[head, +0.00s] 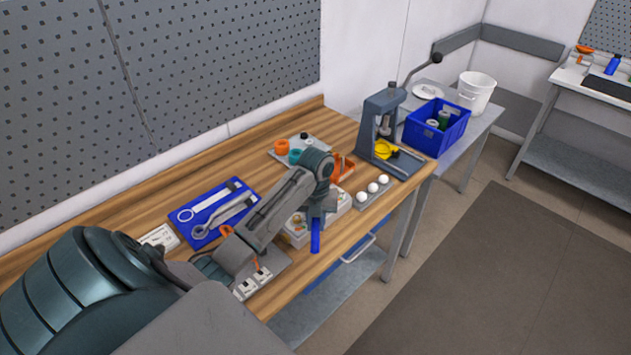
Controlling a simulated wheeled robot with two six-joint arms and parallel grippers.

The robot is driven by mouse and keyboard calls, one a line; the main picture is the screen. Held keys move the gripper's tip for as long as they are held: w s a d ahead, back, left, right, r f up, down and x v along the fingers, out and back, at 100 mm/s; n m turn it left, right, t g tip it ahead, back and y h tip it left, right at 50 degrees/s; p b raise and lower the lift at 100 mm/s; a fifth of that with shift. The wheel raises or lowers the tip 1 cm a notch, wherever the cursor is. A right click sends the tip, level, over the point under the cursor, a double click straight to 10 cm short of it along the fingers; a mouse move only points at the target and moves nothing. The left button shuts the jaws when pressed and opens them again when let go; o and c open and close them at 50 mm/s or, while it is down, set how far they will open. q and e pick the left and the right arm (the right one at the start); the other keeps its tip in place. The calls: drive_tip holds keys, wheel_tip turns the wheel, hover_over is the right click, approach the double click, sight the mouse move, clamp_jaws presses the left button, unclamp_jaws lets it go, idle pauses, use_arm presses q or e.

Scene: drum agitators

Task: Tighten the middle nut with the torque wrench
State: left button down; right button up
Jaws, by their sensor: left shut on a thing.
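My left gripper (320,206) is over the front part of the wooden bench, shut on a tool with a blue handle (315,238), which looks like the torque wrench. The handle hangs down at the bench's front edge; the tool's head is hidden behind the gripper. A light grey block (298,241) stands on the bench under and beside the gripper, partly covered by my arm. The middle nut cannot be made out; the arm and gripper hide much of that area. My right gripper is not in view.
A blue tray (188,228) with wrenches lies left of my arm. An arbor press (380,122) stands at the bench's right end. A blue crate (437,126) is beyond.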

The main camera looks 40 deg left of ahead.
use_arm(q)
drive_tip(key=shift+w+d+n, duration=0.15)
drive_tip(key=shift+w+n, duration=0.05)
drive_tip(key=shift+n, duration=0.2)
drive_tip(key=shift+w+d, duration=0.1)
drive_tip(key=shift+r, duration=1.25)
idle(1.4)
